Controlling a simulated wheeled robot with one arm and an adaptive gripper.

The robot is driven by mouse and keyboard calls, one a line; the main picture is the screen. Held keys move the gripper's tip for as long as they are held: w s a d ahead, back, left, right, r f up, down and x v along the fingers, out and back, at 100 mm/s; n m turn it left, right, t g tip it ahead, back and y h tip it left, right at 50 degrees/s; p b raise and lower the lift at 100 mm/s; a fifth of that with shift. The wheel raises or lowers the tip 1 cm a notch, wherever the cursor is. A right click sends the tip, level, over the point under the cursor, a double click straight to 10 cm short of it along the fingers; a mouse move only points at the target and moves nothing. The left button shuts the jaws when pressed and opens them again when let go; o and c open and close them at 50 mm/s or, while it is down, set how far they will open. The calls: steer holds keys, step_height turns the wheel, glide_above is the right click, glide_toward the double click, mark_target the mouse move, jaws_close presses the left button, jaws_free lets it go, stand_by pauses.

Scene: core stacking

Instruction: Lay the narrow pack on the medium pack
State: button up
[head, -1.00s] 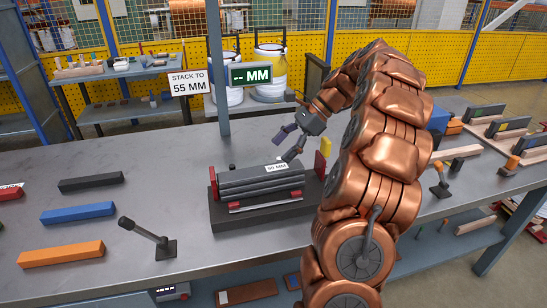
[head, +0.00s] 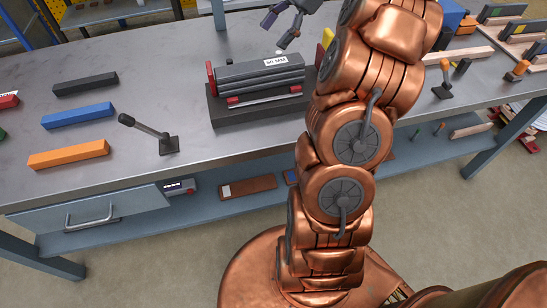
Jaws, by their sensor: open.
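Several dark grey bar-shaped packs (head: 258,79) lie stacked lengthwise in a dark fixture (head: 225,119) with red end pieces, on the bench. A small white label reading about 50 MM (head: 276,62) sits on top of this stack. My gripper (head: 280,32) is at the top edge of the view, just above and behind the stack, with its fingers spread and nothing between them. Part of it is cut off by the picture edge. I cannot tell which packs are the narrow and medium ones.
On the left of the grey bench (head: 150,60) lie a black bar (head: 85,83), a blue bar (head: 77,116) and an orange bar (head: 68,154). More coloured blocks lie at the far right.

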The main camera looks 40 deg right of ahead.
steer(key=s+a+f+n+g+h, duration=0.15)
steer(key=s+a+n, duration=0.35)
steer(key=a, duration=0.5)
steer(key=s+a+f+n+g+h, duration=0.15)
steer(key=s+a+n, duration=0.35)
steer(key=a, duration=0.5)
steer(key=s+a+f+n+h, duration=0.1)
steer(key=s+f+n, duration=0.1)
steer(key=s, duration=0.4)
steer(key=s+a+f+n+h, duration=0.1)
steer(key=s+f+n+h, duration=0.1)
steer(key=s, duration=0.4)
steer(key=s+a+f+n+g+h, duration=0.1)
steer(key=s+f+n+h, duration=0.1)
steer(key=s+f+n, duration=0.2)
steer(key=shift+s+f+n, duration=0.2)
steer(key=shift+s+n, duration=0.7)
steer(key=shift+s, duration=0.15)
step_height(320, 180, up, 11)
steer(key=p, duration=1.1)
steer(key=shift+w+r, duration=0.15)
steer(key=shift+w, duration=0.05)
steer(key=shift+c, duration=0.2)
